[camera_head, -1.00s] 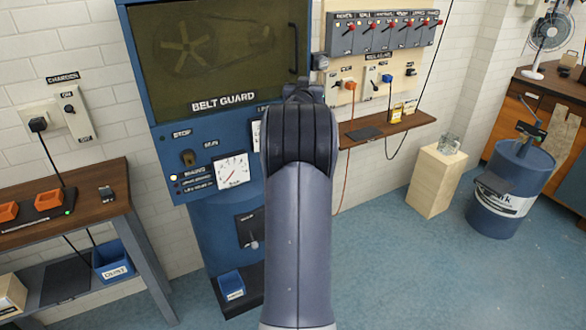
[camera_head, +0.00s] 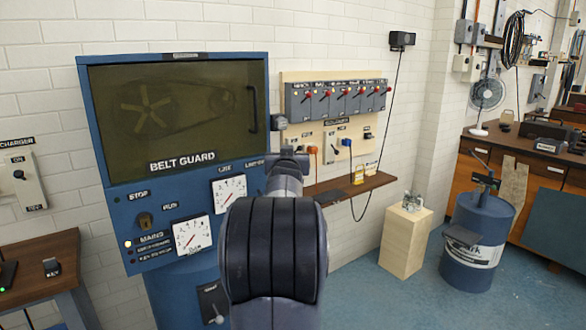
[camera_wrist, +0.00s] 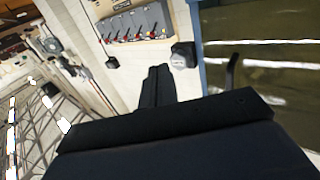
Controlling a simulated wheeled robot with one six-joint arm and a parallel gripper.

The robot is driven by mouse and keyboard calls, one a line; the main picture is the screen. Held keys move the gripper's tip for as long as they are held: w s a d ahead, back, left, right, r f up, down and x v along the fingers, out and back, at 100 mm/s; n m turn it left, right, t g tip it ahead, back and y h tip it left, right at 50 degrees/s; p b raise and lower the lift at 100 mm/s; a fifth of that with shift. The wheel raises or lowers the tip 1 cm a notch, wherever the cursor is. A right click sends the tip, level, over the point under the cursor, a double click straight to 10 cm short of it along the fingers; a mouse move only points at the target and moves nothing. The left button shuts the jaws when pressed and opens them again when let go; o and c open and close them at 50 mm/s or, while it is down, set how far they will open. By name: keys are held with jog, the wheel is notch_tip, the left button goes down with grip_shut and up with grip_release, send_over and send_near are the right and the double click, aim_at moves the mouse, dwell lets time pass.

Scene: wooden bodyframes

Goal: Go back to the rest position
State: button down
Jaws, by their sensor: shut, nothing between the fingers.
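My gripper shows in the wrist view (camera_wrist: 157,84) as two dark fingers lying together, shut and empty. They point toward the pale wall beside the blue machine's edge and touch nothing that I can see. In the head view my arm rises in the lower middle and hides most of the gripper. The blue belt guard machine (camera_head: 151,215) stands behind my arm, its dark window closed, with dials and labels below.
A panel of grey switches with red levers (camera_head: 336,98) hangs right of the machine above a brown shelf (camera_head: 352,187). A wooden plinth (camera_head: 404,243) and a blue drum (camera_head: 474,240) stand on the right. A workbench (camera_head: 25,262) is at the left. Blue floor lies open in front.

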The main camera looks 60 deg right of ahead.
jog(key=shift+s+a+b, duration=0.2)
jog(key=shift+s+b, duration=0.1)
jog(key=shift+s, duration=0.2)
jog(key=shift+s+a+b, duration=0.15)
jog(key=shift+s+b, duration=0.15)
jog(key=shift+s, duration=0.2)
jog(key=shift+w+r, duration=0.1)
jog(key=shift+w, duration=0.05)
jog(key=w+d+p, duration=0.1)
jog(key=w+p, duration=0.2)
jog(key=w, duration=0.1)
jog(key=w+d+p, duration=0.2)
jog(key=w, duration=0.2)
jog(key=w+d+p, duration=0.1)
jog(key=w+p, duration=0.2)
jog(key=shift+w+d+p, duration=0.35)
jog(key=shift+w+d, duration=0.05)
